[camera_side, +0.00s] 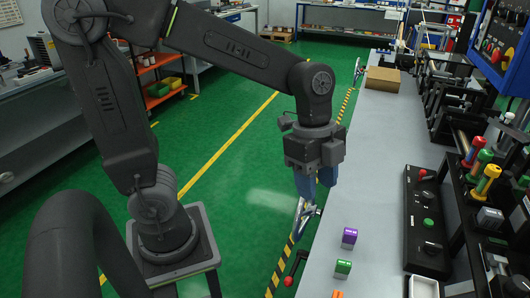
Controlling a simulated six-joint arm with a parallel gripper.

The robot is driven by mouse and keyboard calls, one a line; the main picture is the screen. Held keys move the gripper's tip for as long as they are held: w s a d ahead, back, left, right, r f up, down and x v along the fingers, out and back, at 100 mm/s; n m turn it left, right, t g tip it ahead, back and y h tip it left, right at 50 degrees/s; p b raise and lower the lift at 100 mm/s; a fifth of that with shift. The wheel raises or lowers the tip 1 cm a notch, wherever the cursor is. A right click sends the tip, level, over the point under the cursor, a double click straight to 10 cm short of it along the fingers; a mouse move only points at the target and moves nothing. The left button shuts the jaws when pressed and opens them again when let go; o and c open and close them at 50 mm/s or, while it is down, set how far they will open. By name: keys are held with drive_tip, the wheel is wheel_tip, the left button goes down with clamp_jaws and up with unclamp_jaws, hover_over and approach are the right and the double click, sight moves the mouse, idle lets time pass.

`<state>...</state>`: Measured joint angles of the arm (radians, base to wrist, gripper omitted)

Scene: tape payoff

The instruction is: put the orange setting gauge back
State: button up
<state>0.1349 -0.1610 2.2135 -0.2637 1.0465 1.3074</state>
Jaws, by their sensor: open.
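An orange block (338,294), which looks like the orange setting gauge, lies on the grey bench top (372,165) and is cut off by the bottom edge of the side view. A green block (343,268) and a purple block (349,237) stand behind it in a loose row along the bench. My gripper (315,190) points down near the bench's left edge, behind and to the left of the purple block. It is open, with its blue fingers apart, and I see nothing held. It is well away from the orange block.
A metal bracket (303,215) sits at the bench edge just below my gripper. A red-knobbed lever (290,280) juts out at lower left. A black button box (427,220), white tray (423,287) and racks of tools line the right. The bench middle is clear; a cardboard box (383,79) stands far back.

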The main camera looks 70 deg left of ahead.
drive_tip(key=s+a+r+n+t+y, duration=0.2)
drive_tip(key=s+a+n+t, duration=0.3)
drive_tip(key=n, duration=1)
drive_tip(key=shift+s+a+r+y, duration=0.4)
drive_tip(key=shift+s+a+r, duration=0.15)
drive_tip(key=shift+s+a, duration=0.65)
drive_tip(key=shift+w, duration=0.15)
